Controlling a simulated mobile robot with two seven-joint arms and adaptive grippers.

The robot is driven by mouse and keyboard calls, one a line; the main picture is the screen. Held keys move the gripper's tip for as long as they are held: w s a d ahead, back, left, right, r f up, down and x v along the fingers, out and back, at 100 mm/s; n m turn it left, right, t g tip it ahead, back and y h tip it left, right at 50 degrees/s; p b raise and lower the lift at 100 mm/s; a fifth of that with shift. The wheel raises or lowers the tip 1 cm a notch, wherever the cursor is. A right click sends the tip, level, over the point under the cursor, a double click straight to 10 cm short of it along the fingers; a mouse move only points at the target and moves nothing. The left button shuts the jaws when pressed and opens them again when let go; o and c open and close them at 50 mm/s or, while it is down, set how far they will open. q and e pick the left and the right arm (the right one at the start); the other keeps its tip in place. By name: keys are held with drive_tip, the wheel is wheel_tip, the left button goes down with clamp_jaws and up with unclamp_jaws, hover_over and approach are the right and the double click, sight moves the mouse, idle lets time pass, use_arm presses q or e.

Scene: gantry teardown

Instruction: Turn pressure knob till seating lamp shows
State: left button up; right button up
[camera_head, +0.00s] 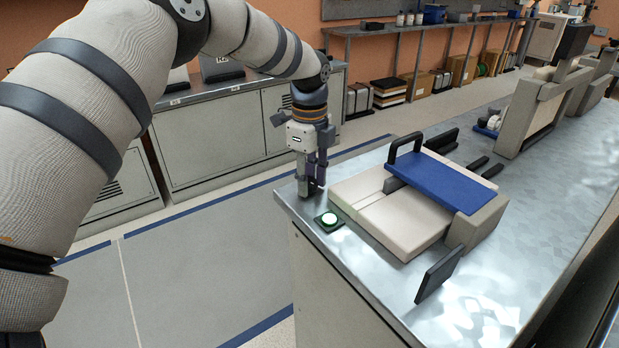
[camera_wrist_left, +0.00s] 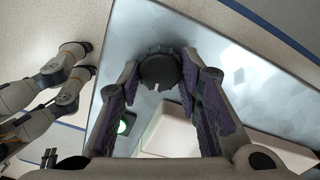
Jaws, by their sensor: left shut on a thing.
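The pressure knob (camera_wrist_left: 158,70) is a dark, ridged round knob in the left wrist view. My left gripper (camera_head: 312,190) points down at the near left corner of the metal bench. Its purple-padded fingers (camera_wrist_left: 160,88) are shut on the knob, one on each side. The knob is mostly hidden behind the fingers in the head view. The seating lamp (camera_head: 329,220), in a dark square base beside the gripper, glows white with a green rim. It also shows green in the left wrist view (camera_wrist_left: 123,127). A small gripper-like shape, probably my right gripper (camera_wrist_left: 48,157), is too small to read.
A pale device (camera_head: 398,222) with a blue plate (camera_head: 432,184) and black handle sits right of the gripper. A dark upright plate (camera_head: 438,274) stands at its near side. The bench's near surface (camera_head: 490,290) is clear. Grey cabinets (camera_head: 215,145) stand behind.

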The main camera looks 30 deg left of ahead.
use_arm(q)
drive_tip(key=o, duration=1.1)
drive_tip(key=shift+f, duration=0.15)
drive_tip(key=shift+o, duration=0.2)
wheel_tip(320, 180, up, 12)
